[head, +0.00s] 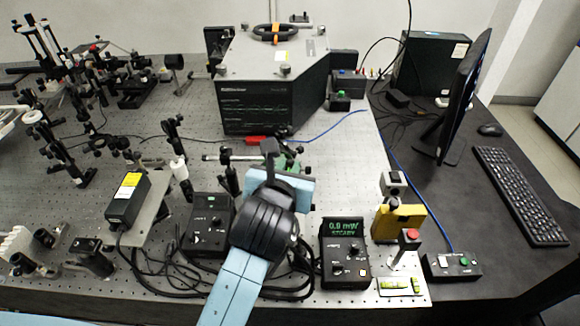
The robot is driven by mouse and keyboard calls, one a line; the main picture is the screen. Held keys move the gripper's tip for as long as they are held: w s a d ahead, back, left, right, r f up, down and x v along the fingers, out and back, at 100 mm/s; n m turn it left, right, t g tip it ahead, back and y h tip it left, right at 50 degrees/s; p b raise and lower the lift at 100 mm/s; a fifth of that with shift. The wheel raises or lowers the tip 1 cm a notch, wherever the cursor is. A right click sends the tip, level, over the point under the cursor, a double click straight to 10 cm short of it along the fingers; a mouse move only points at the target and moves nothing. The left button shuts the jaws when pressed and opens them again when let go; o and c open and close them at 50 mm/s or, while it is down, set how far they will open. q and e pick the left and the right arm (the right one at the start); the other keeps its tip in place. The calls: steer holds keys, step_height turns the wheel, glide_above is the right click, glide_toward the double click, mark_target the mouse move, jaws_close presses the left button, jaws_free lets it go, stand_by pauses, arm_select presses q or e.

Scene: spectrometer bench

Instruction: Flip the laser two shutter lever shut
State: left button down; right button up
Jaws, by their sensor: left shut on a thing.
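My left gripper (270,152) is in the middle of the head view, low over the optical bench, with its black fingers pointing away from me. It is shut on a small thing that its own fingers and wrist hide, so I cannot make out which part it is. A bit of green shows just behind the fingers. I cannot pick out the shutter lever of laser two by sight. A black box with a yellow label (127,198), perhaps a laser, lies on a plate to the left. My right gripper is not in view.
A control box (208,225) and a meter (345,250) with a lit green display stand either side of my arm. A yellow block (399,222) and a red-button post (408,246) are to the right. A large spectrometer (262,90) stands behind. Optics posts crowd the left.

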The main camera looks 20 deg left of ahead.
arm_select(q)
steer(key=shift+a+n+t+h, duration=0.25)
steer(key=shift+n+t+h, duration=0.05)
steer(key=shift+n, duration=0.2)
steer(key=c, duration=1.5)
jaws_free()
steer(key=shift+s, duration=0.15)
